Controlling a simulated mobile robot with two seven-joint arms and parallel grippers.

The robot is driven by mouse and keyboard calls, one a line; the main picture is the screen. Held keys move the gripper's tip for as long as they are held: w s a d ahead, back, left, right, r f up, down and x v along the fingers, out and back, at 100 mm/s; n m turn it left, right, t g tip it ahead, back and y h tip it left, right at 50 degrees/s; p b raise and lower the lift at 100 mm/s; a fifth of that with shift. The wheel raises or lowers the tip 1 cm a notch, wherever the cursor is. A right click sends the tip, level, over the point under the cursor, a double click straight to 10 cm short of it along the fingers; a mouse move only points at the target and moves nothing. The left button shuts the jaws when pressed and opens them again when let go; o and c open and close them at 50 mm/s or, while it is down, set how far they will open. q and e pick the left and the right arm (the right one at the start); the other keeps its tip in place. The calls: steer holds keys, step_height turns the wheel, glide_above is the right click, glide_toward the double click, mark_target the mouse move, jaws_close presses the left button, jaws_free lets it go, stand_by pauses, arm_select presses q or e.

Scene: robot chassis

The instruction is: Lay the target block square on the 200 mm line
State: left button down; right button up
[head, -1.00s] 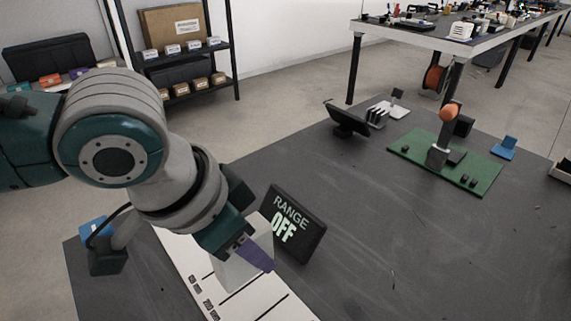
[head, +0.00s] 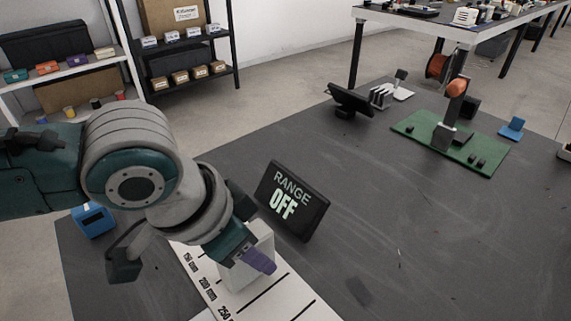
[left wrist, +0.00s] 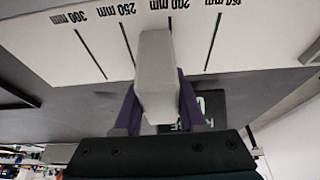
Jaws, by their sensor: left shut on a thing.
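The target block (head: 240,275) is a pale grey-white box, over the white ruled board (head: 292,293) in the head view. My left gripper (head: 262,262) is shut on it with purple fingers. In the left wrist view the block (left wrist: 157,75) sits between both fingers, its far end between the 250 mm line (left wrist: 127,43) and the 200 mm line (left wrist: 171,24), close to the latter. The block hides most of the 200 mm line. I cannot tell whether the block touches the board. My right gripper is not in view.
A black display (head: 292,200) reading "RANGE OFF" stands just beyond the block. A blue device (head: 92,219) is at the left edge of the dark table. A green board with a fixture (head: 440,150) is at the far right. The table's right middle is clear.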

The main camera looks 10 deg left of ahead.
arm_select(q)
steer(key=shift+f, duration=0.25)
stand_by(0.4)
steer(key=shift+c, duration=2)
jaws_free()
steer(key=p+v, duration=0.3)
steer(key=v, duration=0.7)
